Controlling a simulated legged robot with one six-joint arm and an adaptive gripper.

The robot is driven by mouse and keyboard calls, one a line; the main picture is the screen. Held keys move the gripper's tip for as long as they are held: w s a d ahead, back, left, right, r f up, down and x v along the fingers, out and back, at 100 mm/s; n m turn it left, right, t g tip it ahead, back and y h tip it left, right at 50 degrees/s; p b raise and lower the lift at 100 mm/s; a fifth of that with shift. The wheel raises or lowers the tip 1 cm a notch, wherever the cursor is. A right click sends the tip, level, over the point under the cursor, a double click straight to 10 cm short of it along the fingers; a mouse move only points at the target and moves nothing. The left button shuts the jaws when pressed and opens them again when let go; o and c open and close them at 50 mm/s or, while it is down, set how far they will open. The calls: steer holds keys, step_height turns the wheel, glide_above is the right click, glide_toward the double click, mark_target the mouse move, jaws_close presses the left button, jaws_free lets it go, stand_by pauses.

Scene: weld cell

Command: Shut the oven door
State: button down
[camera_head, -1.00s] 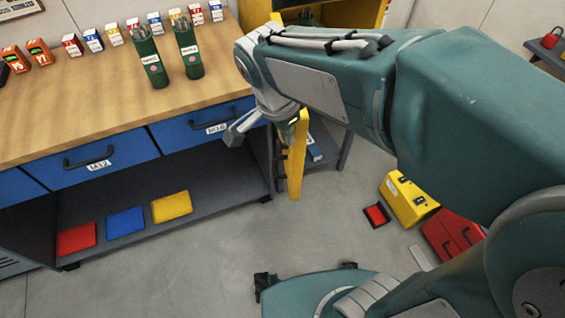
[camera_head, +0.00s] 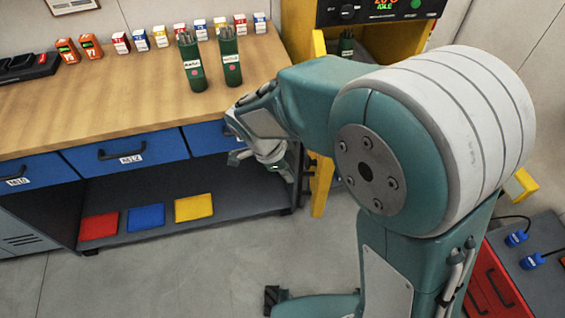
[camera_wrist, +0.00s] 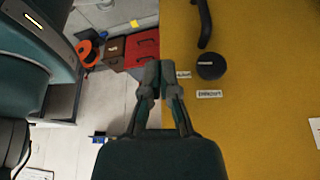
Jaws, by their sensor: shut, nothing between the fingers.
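The yellow oven (camera_head: 407,40) stands at the upper right in the head view, with a dark control panel and lit display on top. Its front is open and a green canister (camera_head: 346,44) shows inside. The yellow oven door (camera_head: 320,186) stands swung out, seen nearly edge-on, partly hidden by my arm. In the wrist view the door (camera_wrist: 262,130) fills the right half, with a black handle (camera_wrist: 205,22) and a round black knob (camera_wrist: 211,66). My gripper (camera_wrist: 160,64) is shut and empty at the door's left edge; contact cannot be told. It also shows in the head view (camera_head: 286,174), left of the door.
A wooden workbench (camera_head: 120,115) with blue drawers stands left of my gripper. Two green canisters (camera_head: 191,65) and several small boxes stand on it. Red, blue and yellow pads (camera_head: 194,208) lie on its lower shelf. Grey floor is clear in front.

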mark_target(316, 193)
steer(key=shift+w+d+f, duration=0.1)
steer(key=shift+d+f, duration=0.4)
steer(key=shift+d, duration=0.35)
steer(key=shift+s+d+f, duration=0.1)
steer(key=shift+d+f, duration=0.4)
steer(key=shift+d, duration=0.4)
steer(key=shift+w+d+f, duration=0.1)
steer(key=shift+d+f, duration=0.4)
steer(key=shift+d, duration=0.35)
